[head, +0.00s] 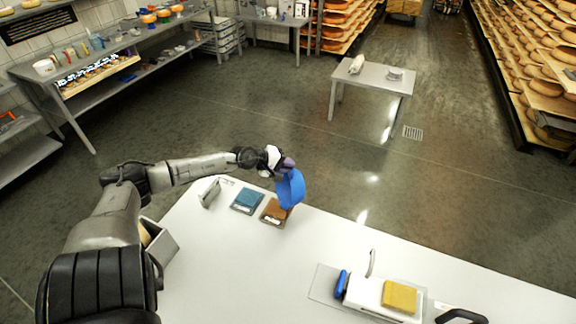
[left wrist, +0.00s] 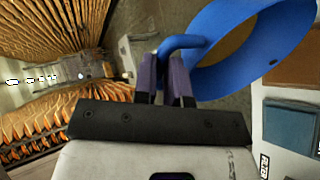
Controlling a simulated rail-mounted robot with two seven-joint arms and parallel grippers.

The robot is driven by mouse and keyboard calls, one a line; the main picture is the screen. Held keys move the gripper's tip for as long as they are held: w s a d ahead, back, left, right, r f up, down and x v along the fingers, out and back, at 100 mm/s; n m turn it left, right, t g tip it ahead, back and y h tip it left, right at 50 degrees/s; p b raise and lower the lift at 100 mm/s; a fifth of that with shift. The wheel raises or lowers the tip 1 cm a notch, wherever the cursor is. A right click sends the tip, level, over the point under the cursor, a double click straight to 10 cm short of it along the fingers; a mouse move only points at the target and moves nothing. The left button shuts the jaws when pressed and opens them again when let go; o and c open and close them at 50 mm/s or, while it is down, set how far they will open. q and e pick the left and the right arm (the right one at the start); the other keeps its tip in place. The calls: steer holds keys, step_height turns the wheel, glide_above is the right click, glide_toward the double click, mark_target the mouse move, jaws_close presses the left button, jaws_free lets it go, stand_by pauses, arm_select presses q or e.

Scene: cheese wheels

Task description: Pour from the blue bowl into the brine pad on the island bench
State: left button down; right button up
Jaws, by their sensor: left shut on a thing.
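My left gripper (head: 284,164) is shut on the handle of the blue bowl (head: 291,188). In the left wrist view the gripper's fingers (left wrist: 168,75) close on the handle, and the bowl (left wrist: 207,78) extends to the upper right. The bowl is tilted steeply on its side above the island bench (head: 225,265), over or beside a brown pad (head: 273,212). A blue pad (head: 248,199) lies left of the brown one. The pads' labels are too small to read, so I cannot tell which is the brine pad. The bowl's contents are unclear. My right gripper is not in view.
A grey metal holder (head: 210,192) stands at the bench's far left corner. A grey open box (head: 160,248) is by my left arm. A board with a yellow block (head: 399,296) and a blue-handled tool (head: 341,284) lies front right. The middle of the bench is clear.

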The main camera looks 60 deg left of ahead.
arm_select(q)
steer(key=shift+s+f+b, duration=0.15)
steer(key=shift+s+b, duration=0.15)
steer(key=shift+s, duration=0.05)
stand_by(0.9)
steer(key=shift+s+a+f+t+b, duration=0.1)
steer(key=shift+s+t+b, duration=0.45)
steer(key=shift+b, duration=0.4)
